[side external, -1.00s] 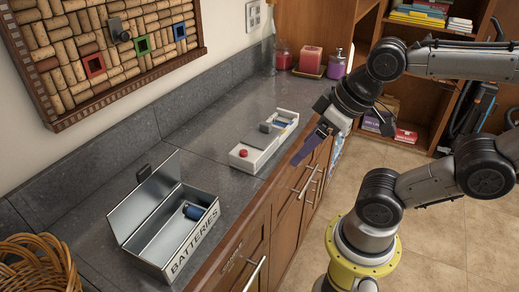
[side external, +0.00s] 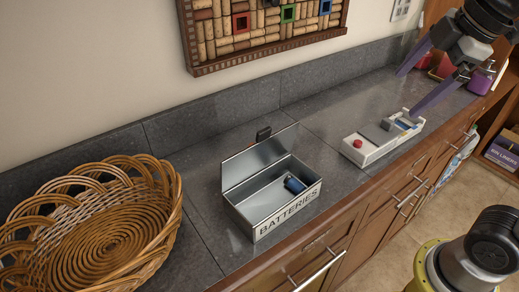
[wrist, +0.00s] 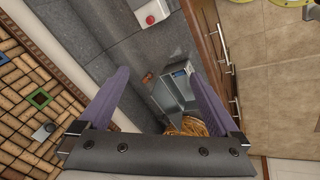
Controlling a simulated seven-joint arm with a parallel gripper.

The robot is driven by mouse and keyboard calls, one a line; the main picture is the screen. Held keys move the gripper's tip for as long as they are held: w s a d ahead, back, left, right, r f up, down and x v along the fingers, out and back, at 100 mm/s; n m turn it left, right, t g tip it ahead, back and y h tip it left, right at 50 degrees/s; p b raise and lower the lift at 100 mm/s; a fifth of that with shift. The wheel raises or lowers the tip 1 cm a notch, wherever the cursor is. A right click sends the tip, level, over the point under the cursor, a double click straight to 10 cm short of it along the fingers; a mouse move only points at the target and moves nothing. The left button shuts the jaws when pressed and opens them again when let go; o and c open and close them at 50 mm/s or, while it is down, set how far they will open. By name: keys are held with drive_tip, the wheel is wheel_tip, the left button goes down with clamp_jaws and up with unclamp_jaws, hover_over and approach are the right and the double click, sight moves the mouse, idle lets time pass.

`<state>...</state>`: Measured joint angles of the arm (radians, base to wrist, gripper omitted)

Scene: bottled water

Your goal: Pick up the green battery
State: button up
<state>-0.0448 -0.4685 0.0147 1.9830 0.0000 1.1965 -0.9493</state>
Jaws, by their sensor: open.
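No green battery can be made out. A dark blue battery (side external: 295,184) lies in the open metal box marked BATTERIES (side external: 243,212) on the counter. The box also shows between the fingers in the wrist view (wrist: 168,98), with a blue item (wrist: 180,73) in it. My gripper (side external: 408,92) is open and empty, above the far part of the counter near the white tray. Its purple fingers are spread apart in the wrist view (wrist: 158,73).
The white tray (side external: 368,156) holds a red round thing (side external: 358,143), a grey block (side external: 387,124) and something blue. A wicker basket (side external: 165,215) stands left of the box. Candles and a purple bottle are at the far right. Bare counter lies between box and tray.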

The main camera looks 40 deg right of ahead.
drive_tip(key=w+a+n+g, duration=0.1)
drive_tip(key=w+a+n, duration=0.2)
drive_tip(key=w, duration=0.4)
drive_tip(key=w+a+f+n+g, duration=0.1)
drive_tip(key=w+a+n, duration=0.25)
drive_tip(key=w, duration=0.35)
drive_tip(key=w+a+n+g, duration=0.15)
drive_tip(key=w+n, duration=0.25)
drive_tip(key=w, duration=0.4)
drive_tip(key=shift+n+g, duration=0.25)
drive_tip(key=shift+g, duration=0.4)
drive_tip(key=w+a+f, duration=0.1)
drive_tip(key=a+f, duration=0.1)
drive_tip(key=f, duration=0.4)
drive_tip(key=w+a+f, duration=0.1)
drive_tip(key=a+f, duration=0.1)
drive_tip(key=f, duration=0.3)
drive_tip(key=w+a+f, duration=0.2)
drive_tip(key=f, duration=0.4)
drive_tip(key=shift+w+f, duration=0.1)
drive_tip(key=shift+f, duration=3.25)
